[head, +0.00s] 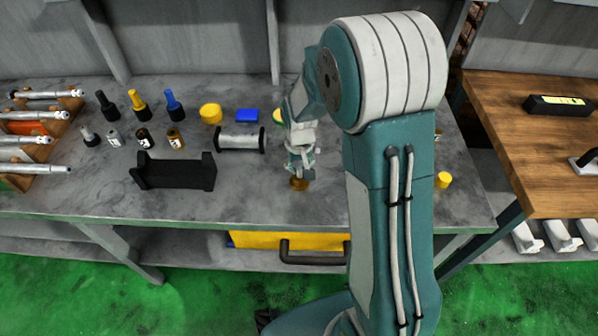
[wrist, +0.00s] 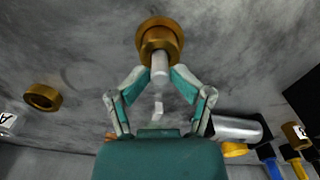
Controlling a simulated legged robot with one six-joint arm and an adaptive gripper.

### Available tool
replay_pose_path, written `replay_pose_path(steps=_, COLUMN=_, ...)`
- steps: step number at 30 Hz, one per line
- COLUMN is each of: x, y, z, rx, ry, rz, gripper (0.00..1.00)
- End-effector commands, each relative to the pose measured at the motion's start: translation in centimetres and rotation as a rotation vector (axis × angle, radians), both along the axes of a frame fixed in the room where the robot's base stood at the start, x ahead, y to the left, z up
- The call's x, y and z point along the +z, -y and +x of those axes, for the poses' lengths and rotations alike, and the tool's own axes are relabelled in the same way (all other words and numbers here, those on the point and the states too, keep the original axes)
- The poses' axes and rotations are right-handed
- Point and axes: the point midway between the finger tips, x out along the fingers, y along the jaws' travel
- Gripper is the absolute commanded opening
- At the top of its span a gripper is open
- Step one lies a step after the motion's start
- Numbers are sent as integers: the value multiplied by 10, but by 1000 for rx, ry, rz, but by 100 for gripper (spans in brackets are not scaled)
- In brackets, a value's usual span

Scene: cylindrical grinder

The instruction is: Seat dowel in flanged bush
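The flanged bush (head: 299,186) is a brass-coloured ring with a wider flange, standing on the grey bench top directly below my gripper (head: 300,168). In the wrist view the bush (wrist: 152,27) lies just beyond my fingertips (wrist: 160,73). The dowel (wrist: 160,64) is a pale silver pin held between the two fingertips, with its far end at the bush's opening. I cannot tell whether that end is inside the bore or just above it. The bore is mostly hidden by the dowel. In the head view the dowel is too small to make out.
Left of the bush are a silver cylinder with black ends (head: 241,140) and a black cradle (head: 174,172). Several small bottles stand further left. Another brass ring (wrist: 42,97) lies apart in the wrist view. The bench front edge is close to the bush.

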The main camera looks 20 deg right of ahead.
Motion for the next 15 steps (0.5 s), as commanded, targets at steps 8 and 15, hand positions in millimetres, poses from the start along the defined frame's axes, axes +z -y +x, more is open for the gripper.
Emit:
replay_pose_path(steps=8, x=62, y=0, z=1, rx=0, ry=7, rz=0, gripper=55)
replay_pose_path(steps=15, x=100, y=0, z=1, rx=0, ry=4, rz=0, gripper=55)
